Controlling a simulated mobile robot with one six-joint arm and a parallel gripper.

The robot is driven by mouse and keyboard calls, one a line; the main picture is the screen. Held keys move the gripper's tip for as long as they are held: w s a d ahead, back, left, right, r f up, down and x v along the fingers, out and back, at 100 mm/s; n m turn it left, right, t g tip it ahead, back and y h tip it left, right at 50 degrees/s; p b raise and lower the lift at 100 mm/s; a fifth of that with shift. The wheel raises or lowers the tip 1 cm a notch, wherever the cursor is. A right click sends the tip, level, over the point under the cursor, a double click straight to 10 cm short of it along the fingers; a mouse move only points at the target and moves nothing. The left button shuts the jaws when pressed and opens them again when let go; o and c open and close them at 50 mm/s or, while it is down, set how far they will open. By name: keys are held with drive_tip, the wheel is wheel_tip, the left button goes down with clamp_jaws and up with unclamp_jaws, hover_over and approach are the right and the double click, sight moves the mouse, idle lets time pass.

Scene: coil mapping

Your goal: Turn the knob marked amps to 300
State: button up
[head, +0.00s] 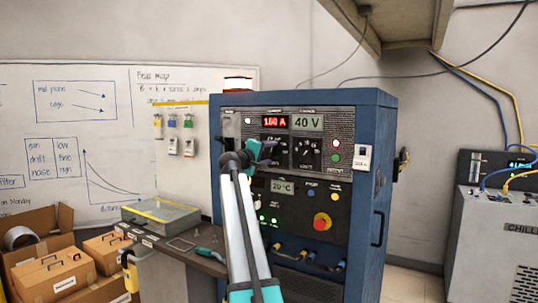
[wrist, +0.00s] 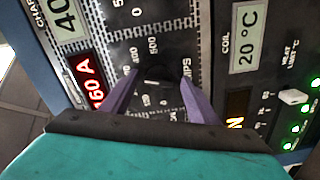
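The amps knob (wrist: 154,86) is small and black, at the centre of a numbered dial in the wrist view. Part of the word AMPS shows beside it, with marks such as 400 and 500. The red display (head: 274,122) reads about 160 A; it is partly cut off in the wrist view (wrist: 88,78). My gripper (wrist: 160,78) has its two purple fingers apart, one on each side of the knob, with gaps seen between. In the head view my gripper (head: 262,150) is in front of the panel and hides the amps knob. The knob's exact pointer direction is unclear.
A second dial (head: 306,152) is just right of my gripper, below the green 40 V display (head: 308,122). A red emergency button (head: 322,222) and cables sit lower on the blue cabinet (head: 372,130).

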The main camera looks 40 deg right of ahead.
drive_tip(key=v, duration=1.4)
drive_tip(key=shift+d, duration=0.1)
idle(0.7)
